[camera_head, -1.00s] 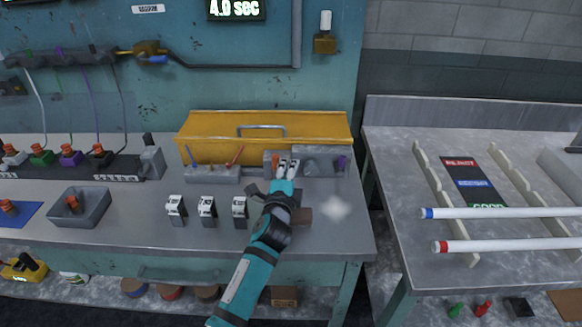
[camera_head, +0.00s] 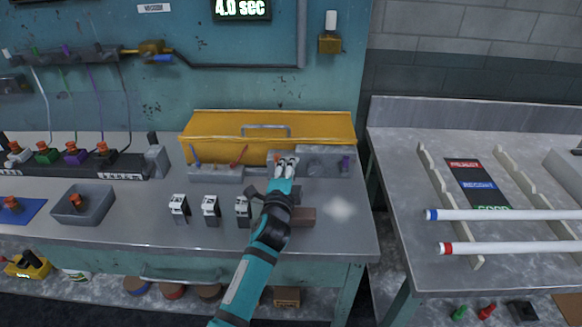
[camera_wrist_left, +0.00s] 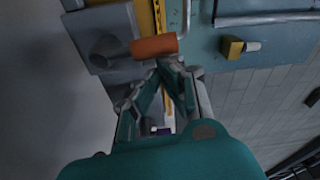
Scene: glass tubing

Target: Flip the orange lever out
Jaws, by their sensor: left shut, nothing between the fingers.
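The orange lever (camera_wrist_left: 154,46) shows as a short orange cylinder just ahead of my fingertips in the left wrist view. In the head view only a small orange bit of the lever (camera_head: 277,158) shows, on the grey fixture (camera_head: 318,160) before the yellow toolbox. My left gripper (camera_head: 285,166) is right at this fixture, shut and empty, with its tips beside the lever. In the left wrist view the gripper (camera_wrist_left: 168,66) tips lie close to the lever's lower edge; I cannot tell if they touch. My right gripper is not in view.
A grey block with a blue and a red lever (camera_head: 238,156) is to the left. A second table (camera_head: 420,245) with white tubes is right.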

